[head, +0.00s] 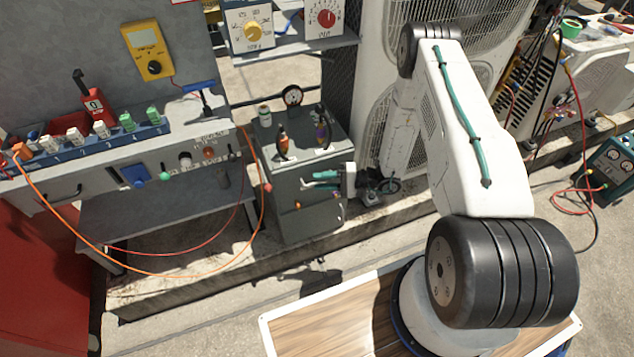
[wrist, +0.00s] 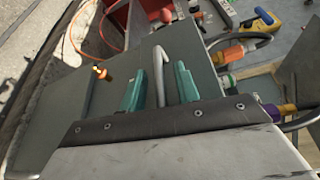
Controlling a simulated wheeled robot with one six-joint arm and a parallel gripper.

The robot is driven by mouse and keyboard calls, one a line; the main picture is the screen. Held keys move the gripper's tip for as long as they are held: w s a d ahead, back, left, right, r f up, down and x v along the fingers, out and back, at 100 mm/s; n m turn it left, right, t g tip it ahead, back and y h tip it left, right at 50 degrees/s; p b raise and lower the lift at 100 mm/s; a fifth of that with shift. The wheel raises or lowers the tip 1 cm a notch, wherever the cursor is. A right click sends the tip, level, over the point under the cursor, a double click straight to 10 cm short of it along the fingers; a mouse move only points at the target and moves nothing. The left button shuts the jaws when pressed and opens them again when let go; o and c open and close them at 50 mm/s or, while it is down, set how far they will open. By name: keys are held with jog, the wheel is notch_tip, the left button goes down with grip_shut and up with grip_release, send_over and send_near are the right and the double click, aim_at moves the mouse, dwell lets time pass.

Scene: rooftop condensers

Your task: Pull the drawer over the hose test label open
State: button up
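A small grey-green cabinet (head: 300,215) stands in the middle of the head view, and its face also shows in the wrist view (wrist: 60,125). My gripper (head: 309,181) is at this cabinet's front, with its teal fingers pointing left. In the wrist view the fingers of my gripper (wrist: 158,72) are apart, one on each side of a grey bar handle (wrist: 160,90). A gap shows on both sides of the handle. I cannot make out a hose test label or the drawer's edges.
An orange knob (wrist: 100,72) sticks out beside the handle. An orange hose (head: 190,273) loops from the grey bench (head: 110,170) at left. A condenser (head: 375,125) stands close at right.

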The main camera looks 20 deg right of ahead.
jog(key=shift+w+a, duration=0.15)
jog(key=shift+a, duration=0.3)
grip_shut()
jog(key=shift+a, duration=0.25)
jog(key=s, duration=1.6)
jog(key=shift+s+d, duration=0.15)
jog(key=shift+d, duration=0.2)
grip_release()
